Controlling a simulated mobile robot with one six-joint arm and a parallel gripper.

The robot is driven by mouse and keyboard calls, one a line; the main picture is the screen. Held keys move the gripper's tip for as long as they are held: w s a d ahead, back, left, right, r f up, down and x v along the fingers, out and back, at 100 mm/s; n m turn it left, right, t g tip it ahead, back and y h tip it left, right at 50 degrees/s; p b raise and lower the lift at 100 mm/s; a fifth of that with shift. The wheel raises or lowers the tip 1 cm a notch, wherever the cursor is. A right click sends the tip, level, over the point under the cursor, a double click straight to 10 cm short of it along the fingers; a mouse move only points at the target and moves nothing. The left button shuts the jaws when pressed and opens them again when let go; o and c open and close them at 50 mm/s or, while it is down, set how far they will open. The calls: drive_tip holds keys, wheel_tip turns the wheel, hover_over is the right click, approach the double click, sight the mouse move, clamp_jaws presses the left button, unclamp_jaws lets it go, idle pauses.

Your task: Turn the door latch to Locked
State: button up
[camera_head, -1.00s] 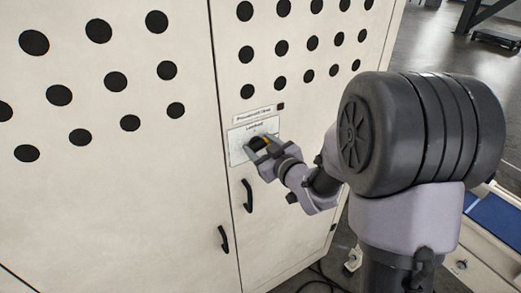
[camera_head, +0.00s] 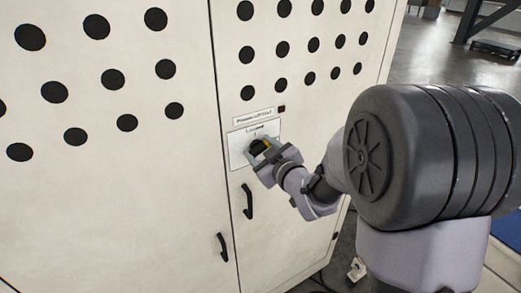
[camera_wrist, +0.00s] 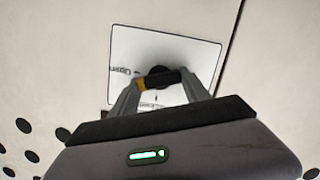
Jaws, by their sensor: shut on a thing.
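The door latch (camera_head: 257,147) is a dark knob with a yellow-orange mark, in front of a white label plate (camera_head: 237,150) on the cream cabinet door. The plate carries the word "Locked" at its top in the head view; in the wrist view, "Open" shows at the left of the plate (camera_wrist: 125,45). My gripper (camera_head: 262,150) is at the plate, its fingers on either side of the latch and shut on it. In the wrist view my gripper (camera_wrist: 158,85) has the dark latch and its yellow-orange part between the fingertips. The fingers hide part of the latch.
The cream cabinet (camera_head: 150,220) has rows of round black holes. Two black door handles sit below the plate, one (camera_head: 247,201) right of the door seam and one (camera_head: 222,247) left of it. Grey floor (camera_head: 430,50) is open to the right.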

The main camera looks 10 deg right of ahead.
drive_tip(key=shift+a+f+n+t+h+b, duration=0.15)
drive_tip(key=shift+n+t+h+b, duration=0.25)
drive_tip(key=shift+n+b, duration=2.3)
drive_tip(key=shift+m+b, duration=0.8)
drive_tip(key=shift+b, duration=0.3)
drive_tip(key=shift+n+b, duration=0.9)
drive_tip(key=shift+b, duration=1.05)
drive_tip(key=shift+n+t+h+b, duration=0.4)
drive_tip(key=shift+n+b, duration=0.7)
drive_tip(key=shift+b, duration=1.2)
drive_tip(key=shift+f+b, duration=0.1)
drive_tip(key=shift+b, duration=0.35)
drive_tip(key=shift+s+n+t+b, duration=0.1)
drive_tip(key=shift+n+t+b, duration=0.3)
drive_tip(key=shift+n+b, duration=2.6)
drive_tip(key=shift+m+b, duration=0.8)
drive_tip(key=o, duration=1.5)
drive_tip(key=shift+c, duration=0.2)
drive_tip(key=shift+o, duration=0.4)
